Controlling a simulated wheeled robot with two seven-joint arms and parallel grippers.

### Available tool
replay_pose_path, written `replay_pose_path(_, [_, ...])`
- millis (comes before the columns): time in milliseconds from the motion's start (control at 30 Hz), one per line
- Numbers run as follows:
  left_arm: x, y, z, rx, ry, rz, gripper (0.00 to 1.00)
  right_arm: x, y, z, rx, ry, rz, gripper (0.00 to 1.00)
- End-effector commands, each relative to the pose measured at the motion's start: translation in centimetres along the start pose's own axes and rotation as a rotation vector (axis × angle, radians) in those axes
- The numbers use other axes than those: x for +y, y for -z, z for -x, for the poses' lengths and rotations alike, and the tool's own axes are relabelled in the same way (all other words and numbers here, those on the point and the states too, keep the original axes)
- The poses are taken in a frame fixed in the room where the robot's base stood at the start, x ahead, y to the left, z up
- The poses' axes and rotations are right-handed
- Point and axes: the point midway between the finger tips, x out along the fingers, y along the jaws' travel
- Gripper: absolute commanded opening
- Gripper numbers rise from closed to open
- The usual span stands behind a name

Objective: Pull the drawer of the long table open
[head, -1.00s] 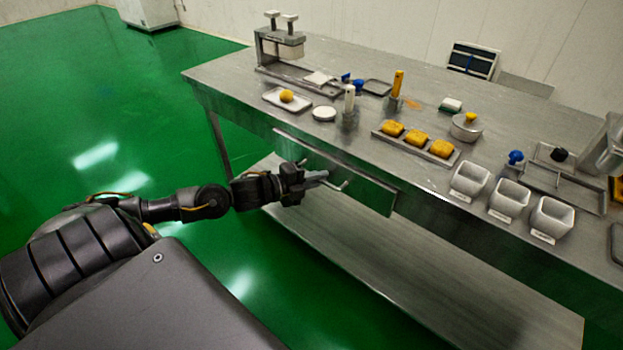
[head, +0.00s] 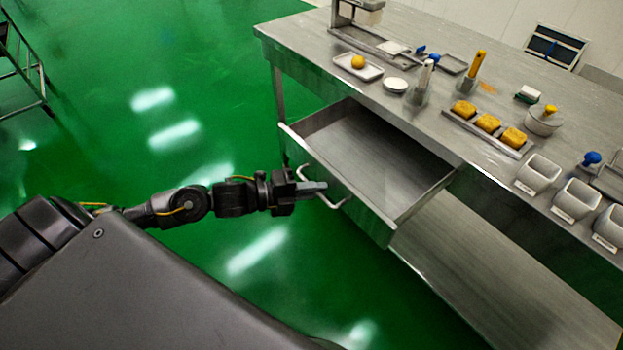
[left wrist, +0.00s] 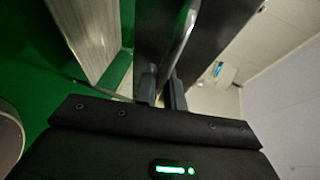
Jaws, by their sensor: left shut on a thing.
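The long steel table (head: 430,55) runs from the upper middle to the right in the head view. Its drawer (head: 372,158) is pulled well out and its inside looks empty. The bar handle (head: 335,203) is on the drawer's front. My left gripper (head: 318,187) is shut on the handle, at its middle. In the left wrist view, the handle (left wrist: 183,35) passes between the two fingers (left wrist: 160,88). My right gripper is not in view.
The tabletop holds a tray with a yellow ball (head: 358,62), a tray of yellow blocks (head: 487,123) and white bins (head: 540,173). A lower shelf (head: 460,265) runs under the table. Green floor is open at the left, with a metal frame (head: 25,65) beyond.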

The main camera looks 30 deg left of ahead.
Motion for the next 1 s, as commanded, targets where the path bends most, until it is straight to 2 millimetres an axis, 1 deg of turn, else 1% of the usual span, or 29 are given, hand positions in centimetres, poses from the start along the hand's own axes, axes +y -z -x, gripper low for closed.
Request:
replay_pose_path(400, [0.0, 0.2, 0.1, 0.006, 0.000, -0.002, 0.00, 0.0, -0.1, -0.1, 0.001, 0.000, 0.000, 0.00])
replay_pose_path(433, [0.0, 0.2, 0.2, 0.006, 0.000, -0.002, 0.13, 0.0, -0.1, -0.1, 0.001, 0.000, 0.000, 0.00])
replay_pose_path(500, [0.0, 0.2, 0.2, 0.006, 0.000, -0.002, 0.19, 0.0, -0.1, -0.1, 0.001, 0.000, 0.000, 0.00])
replay_pose_path(767, [0.1, 0.2, 0.3, 0.004, 0.000, -0.001, 0.19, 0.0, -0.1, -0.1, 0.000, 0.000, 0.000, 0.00])
replay_pose_path(867, [0.1, 0.2, 0.9, 0.004, -0.002, -0.001, 0.19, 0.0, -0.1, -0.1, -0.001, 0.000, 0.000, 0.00])
replay_pose_path(1000, [0.3, 0.2, 3.0, 0.005, -0.006, -0.002, 0.19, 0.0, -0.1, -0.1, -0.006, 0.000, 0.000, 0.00])
